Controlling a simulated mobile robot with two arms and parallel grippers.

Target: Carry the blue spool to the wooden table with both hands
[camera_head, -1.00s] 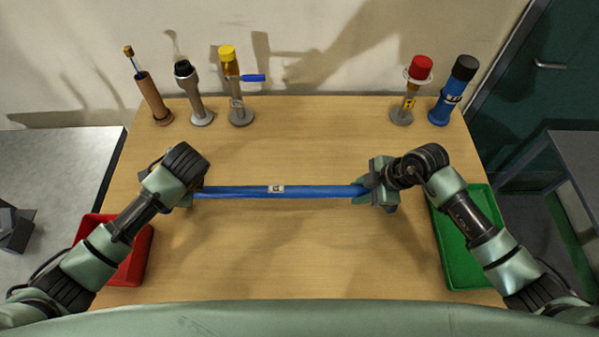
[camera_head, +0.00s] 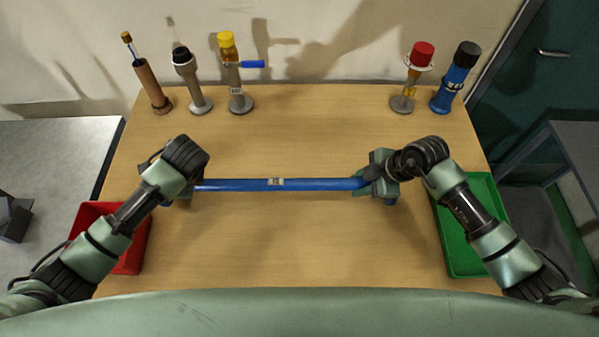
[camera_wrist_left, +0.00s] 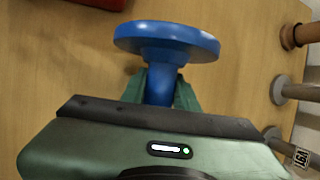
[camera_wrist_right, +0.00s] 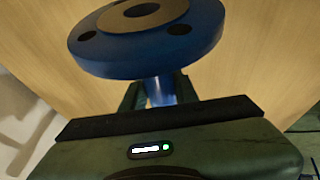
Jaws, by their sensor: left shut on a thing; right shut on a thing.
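The blue spool (camera_head: 300,184), a long pipe with a pale label, lies level across the picture over the wooden table (camera_head: 300,245). My left gripper (camera_head: 180,199) is shut on its left end and my right gripper (camera_head: 377,190) on its right end. In the left wrist view a round blue flange (camera_wrist_left: 165,40) shows just beyond the green fingers. In the right wrist view the other flange (camera_wrist_right: 200,38), with bolt holes, shows beyond the fingers. The arms hide the spool's ends in the head view. I cannot tell whether it touches the table.
A red tray (camera_head: 133,255) is at the table's left and a green tray (camera_head: 452,255) at its right, both partly under my arms. The middle is clear.

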